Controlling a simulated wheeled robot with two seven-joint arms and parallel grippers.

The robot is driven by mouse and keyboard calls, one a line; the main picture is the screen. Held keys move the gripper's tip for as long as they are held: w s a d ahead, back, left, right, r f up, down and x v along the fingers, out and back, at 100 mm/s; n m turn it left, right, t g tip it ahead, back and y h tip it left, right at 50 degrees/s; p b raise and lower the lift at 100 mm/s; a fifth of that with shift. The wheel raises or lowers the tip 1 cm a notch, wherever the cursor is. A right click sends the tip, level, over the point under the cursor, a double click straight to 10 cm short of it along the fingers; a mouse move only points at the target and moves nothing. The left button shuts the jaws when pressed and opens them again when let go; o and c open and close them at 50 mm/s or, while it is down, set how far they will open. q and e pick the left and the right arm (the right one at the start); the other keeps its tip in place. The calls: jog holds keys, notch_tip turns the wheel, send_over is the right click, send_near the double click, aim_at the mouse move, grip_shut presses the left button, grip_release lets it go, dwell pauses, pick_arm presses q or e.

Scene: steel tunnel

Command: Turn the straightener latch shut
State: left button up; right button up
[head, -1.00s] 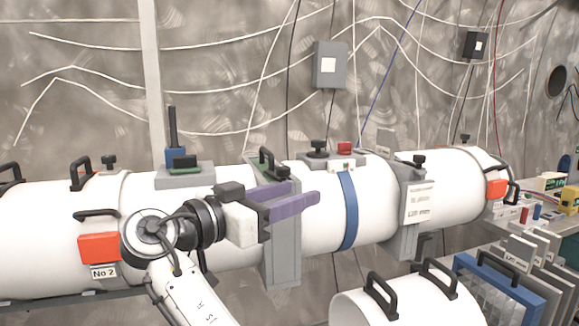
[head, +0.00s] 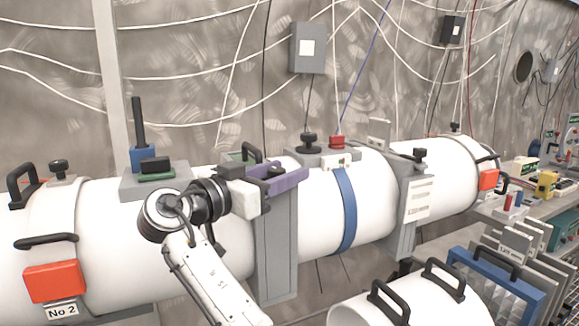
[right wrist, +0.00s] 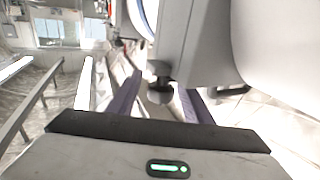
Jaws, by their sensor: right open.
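A long white tube (head: 319,206) runs across the head view, with grey flange plates around it. My right gripper (head: 287,176) is open, its purple fingers in front of the upper part of the near grey flange (head: 276,250). In the right wrist view a dark round knob (right wrist: 160,92) stands between the two purple fingers, below a grey bracket; no finger is seen closed on it. I cannot tell for sure that this knob is the straightener latch. In the head view the fingers and hand hide part of the flange. My left gripper is not in view.
A loose white cylinder with black handles (head: 405,306) lies in front, lower right.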

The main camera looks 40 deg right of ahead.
jog(key=shift+w+d, duration=0.25)
jog(key=shift+d, duration=1)
